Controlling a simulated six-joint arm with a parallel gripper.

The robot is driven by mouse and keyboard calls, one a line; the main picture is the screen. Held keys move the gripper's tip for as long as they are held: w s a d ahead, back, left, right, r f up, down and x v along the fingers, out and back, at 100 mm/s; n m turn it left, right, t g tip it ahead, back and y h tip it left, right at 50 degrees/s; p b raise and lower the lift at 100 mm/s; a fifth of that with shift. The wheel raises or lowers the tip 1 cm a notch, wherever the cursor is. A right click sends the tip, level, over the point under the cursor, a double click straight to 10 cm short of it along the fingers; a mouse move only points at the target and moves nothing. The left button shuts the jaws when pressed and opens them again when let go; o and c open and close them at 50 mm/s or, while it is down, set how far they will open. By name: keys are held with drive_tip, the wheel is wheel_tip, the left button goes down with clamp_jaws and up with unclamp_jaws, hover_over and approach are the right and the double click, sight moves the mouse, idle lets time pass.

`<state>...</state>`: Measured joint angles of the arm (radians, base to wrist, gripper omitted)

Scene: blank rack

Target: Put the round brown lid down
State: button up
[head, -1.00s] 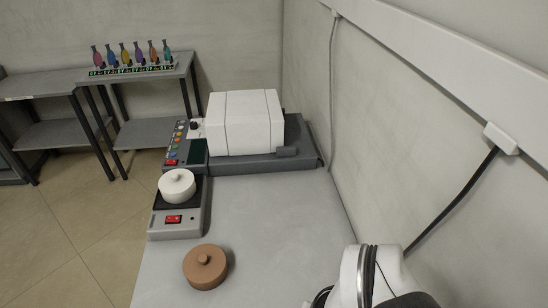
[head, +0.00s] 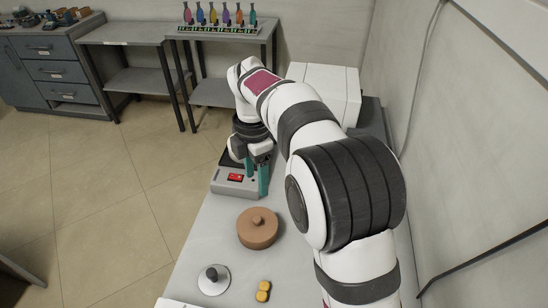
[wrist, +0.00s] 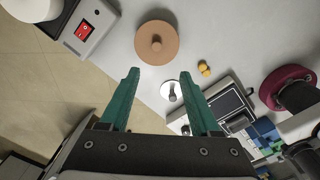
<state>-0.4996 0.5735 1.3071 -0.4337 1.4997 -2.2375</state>
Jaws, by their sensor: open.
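The round brown lid (head: 258,228), with a small knob on top, rests on the grey table in front of the hot plate. It also shows near the top middle of the wrist view (wrist: 157,43). My gripper (head: 258,176) is by the front of the hot plate, behind the lid in the head view, and apart from it. Its green fingers are spread in the wrist view (wrist: 160,76) with nothing between them. The lid lies beyond the fingertips there. Whether something is under the lid I cannot tell.
A silver disc with a black knob (head: 213,280) and yellow pieces (head: 263,291) lie in front of the lid. A white box (head: 335,88) stands behind my arm.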

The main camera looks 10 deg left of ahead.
sight(257, 219)
drive_tip(key=shift+n, duration=0.3)
drive_tip(key=f, duration=1.6)
drive_tip(key=shift+w+a, duration=0.15)
drive_tip(key=shift+a, duration=0.25)
clamp_jaws()
